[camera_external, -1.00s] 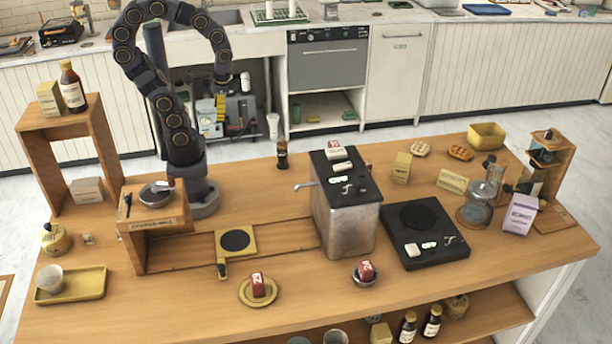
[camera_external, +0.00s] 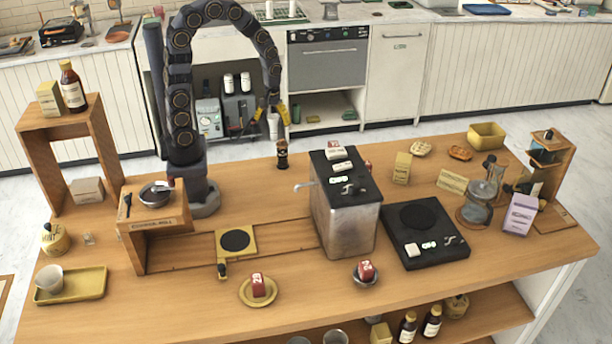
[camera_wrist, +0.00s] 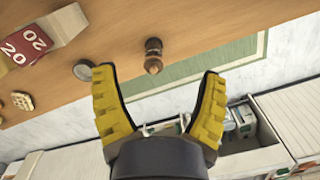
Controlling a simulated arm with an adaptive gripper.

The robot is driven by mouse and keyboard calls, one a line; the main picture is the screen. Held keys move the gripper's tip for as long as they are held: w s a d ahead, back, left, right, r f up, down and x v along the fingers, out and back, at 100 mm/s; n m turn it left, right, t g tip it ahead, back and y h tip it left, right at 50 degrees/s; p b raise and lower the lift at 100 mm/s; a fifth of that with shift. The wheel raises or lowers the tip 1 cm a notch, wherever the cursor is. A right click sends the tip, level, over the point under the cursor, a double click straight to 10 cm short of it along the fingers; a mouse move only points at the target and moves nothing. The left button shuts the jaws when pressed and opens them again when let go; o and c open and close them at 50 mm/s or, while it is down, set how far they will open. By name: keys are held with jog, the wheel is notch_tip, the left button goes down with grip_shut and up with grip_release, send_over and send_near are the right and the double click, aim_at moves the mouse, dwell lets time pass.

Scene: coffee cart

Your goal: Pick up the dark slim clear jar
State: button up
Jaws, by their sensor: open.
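The dark slim clear jar (camera_external: 282,154) stands upright near the back edge of the wooden cart top, left of the metal machine. In the wrist view the jar (camera_wrist: 153,55) shows at upper centre, beyond and between my fingertips. My gripper (camera_external: 272,108) hangs above and just behind the jar in the external view, with its yellow fingers spread. In the wrist view my gripper (camera_wrist: 158,72) is open, and nothing is between its fingers. The jar is apart from both fingers.
The metal machine (camera_external: 345,225) with small items on top stands right of the jar. A yellow-framed dark pad (camera_external: 236,241) lies in front. The wooden stand (camera_external: 160,222) is at left. The cart top around the jar is clear.

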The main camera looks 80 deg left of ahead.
aim_at(282, 143)
jog(key=w+a+f+n, duration=0.1)
jog(key=a+f+n, duration=0.1)
jog(key=w+a+f+n, duration=0.1)
jog(key=a+f+n, duration=0.1)
jog(key=f, duration=0.1)
jog(key=w+a+f+n, duration=0.2)
jog(key=f, duration=0.1)
jog(key=shift+a+f, duration=0.1)
jog(key=shift+f, duration=0.15)
jog(key=f, duration=0.7)
jog(key=shift+s+f, duration=0.25)
jog(key=shift+f, duration=0.15)
jog(key=c, duration=1.2)
